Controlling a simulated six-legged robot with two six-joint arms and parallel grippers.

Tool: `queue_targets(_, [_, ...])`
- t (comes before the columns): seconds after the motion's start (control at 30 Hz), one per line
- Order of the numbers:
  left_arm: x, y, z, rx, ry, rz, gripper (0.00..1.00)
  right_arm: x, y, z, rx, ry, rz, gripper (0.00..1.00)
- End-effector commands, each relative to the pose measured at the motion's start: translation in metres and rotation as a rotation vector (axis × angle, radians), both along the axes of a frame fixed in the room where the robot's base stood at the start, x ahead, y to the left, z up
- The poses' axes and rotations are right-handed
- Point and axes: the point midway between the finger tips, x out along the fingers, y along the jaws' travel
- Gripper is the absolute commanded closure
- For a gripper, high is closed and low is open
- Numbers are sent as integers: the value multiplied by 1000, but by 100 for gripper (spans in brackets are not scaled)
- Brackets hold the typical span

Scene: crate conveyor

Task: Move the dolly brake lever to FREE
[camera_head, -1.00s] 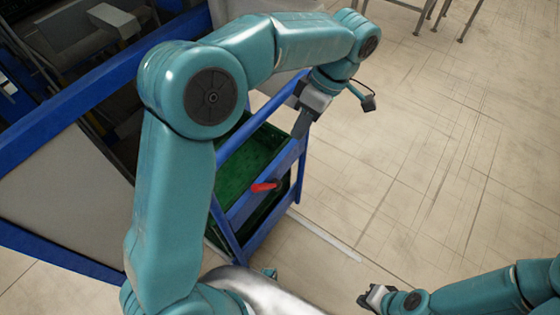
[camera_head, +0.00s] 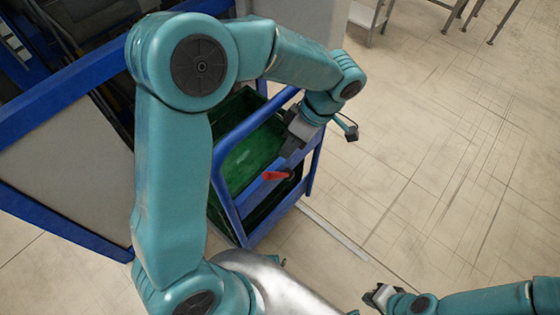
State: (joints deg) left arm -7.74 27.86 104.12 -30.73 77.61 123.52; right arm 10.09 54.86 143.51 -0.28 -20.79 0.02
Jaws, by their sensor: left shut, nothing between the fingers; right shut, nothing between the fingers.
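The red brake lever (camera_head: 275,176) sits on the rail of the blue dolly frame (camera_head: 223,195), its red handle pointing left from a dark pivot. My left gripper (camera_head: 287,160) is shut and empty, reaching down from above with its tips just above the right part of the lever. I cannot tell whether the tips touch it. My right gripper (camera_head: 375,296) is shut and empty, low over the floor at the bottom, well away from the dolly. No FREE marking is readable.
A green crate (camera_head: 243,160) stands in the dolly. A blue-framed grey panel (camera_head: 70,185) and dark machinery lie to the left. A metal table stands at the top right. The pale floor (camera_head: 430,190) to the right is clear.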

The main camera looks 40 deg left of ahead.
Motion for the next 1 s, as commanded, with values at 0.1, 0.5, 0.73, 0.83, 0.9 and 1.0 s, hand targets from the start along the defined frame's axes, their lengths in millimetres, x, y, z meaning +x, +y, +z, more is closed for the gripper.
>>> queue_targets(0.1, [-7,7,-24,1,4,1,100,0,0,-5,0,0,0,100])
queue_targets(0.5, [-17,15,-54,-1,1,-2,100,0,0,-8,0,0,0,100])
queue_targets(0.73, [-17,15,-54,0,0,-1,100,0,0,-8,0,0,0,100])
queue_targets(0.83, [-17,15,-56,-1,-7,-1,100,0,0,-12,0,0,0,100])
queue_targets(0.9, [-18,15,-60,-3,-33,0,100,0,0,-22,0,0,0,100])
queue_targets(1.0, [-23,15,-66,-7,-92,-1,100,0,0,-42,0,0,0,100])
